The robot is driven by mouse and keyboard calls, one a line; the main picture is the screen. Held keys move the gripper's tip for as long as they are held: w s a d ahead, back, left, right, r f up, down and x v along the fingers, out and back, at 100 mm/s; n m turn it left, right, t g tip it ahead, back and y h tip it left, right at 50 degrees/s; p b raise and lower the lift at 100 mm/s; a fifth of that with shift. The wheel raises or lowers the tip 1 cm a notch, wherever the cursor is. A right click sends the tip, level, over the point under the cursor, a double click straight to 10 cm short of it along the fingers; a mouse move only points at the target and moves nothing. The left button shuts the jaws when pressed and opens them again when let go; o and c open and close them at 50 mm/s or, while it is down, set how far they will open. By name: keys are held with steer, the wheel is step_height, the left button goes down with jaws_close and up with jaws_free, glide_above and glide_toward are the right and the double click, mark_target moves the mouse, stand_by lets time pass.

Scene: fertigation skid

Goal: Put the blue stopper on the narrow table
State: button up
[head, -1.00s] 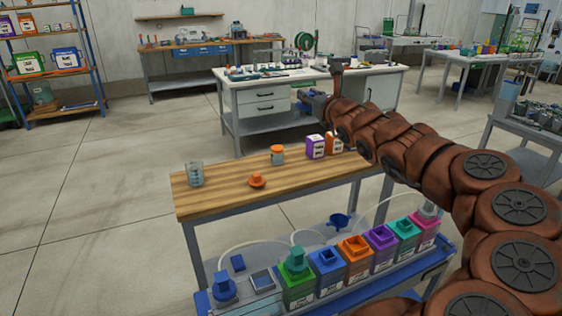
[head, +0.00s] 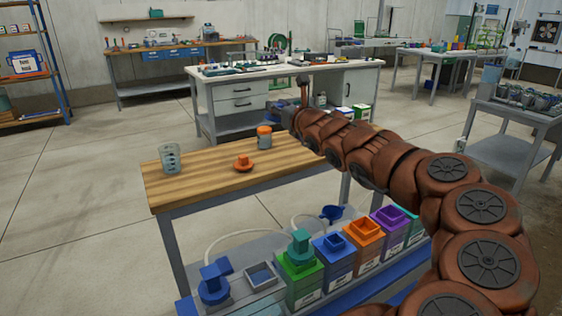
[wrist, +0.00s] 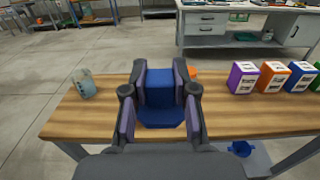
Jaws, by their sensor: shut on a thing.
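My gripper (wrist: 160,93) is shut on a blue stopper (wrist: 161,118), which shows between its fingers in the wrist view. In the head view my gripper (head: 280,110) is at the end of the brown arm, beyond the wooden tabletop's far edge; the stopper is hard to make out there. The narrow table (head: 205,190) has a wooden top on grey legs. In the wrist view its top (wrist: 75,122) lies beneath and around the held stopper, which appears above the surface; the gap is unclear.
On the table are a glass beaker (head: 170,158), an orange stopper (head: 243,163) and an orange-lidded jar (head: 264,138). A purple carton (wrist: 243,78) and an orange carton (wrist: 273,78) stand right in the wrist view. Coloured containers (head: 335,265) line the skid in front. Bare wood lies front left.

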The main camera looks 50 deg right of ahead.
step_height(320, 180, down, 16)
steer(key=r+b, duration=0.1)
steer(key=b, duration=1.3)
steer(key=w+d+p, duration=0.2)
steer(key=w, duration=0.1)
steer(key=w+d+f+p, duration=0.1)
steer(key=w+d+p, duration=0.4)
steer(key=d+p, duration=0.1)
steer(key=shift+w+d+f, duration=0.1)
steer(key=shift+w+f, duration=0.3)
steer(key=shift+w+d+f, duration=0.15)
steer(key=shift+w+d, duration=1.05)
steer(key=shift+w, duration=0.15)
steer(key=shift+w, duration=0.1)
steer(key=shift+w+d+f+b, duration=0.1)
steer(key=shift+f+b, duration=0.6)
steer(key=shift+f, duration=1)
steer(key=shift+f, duration=0.1)
steer(key=o, duration=0.9)
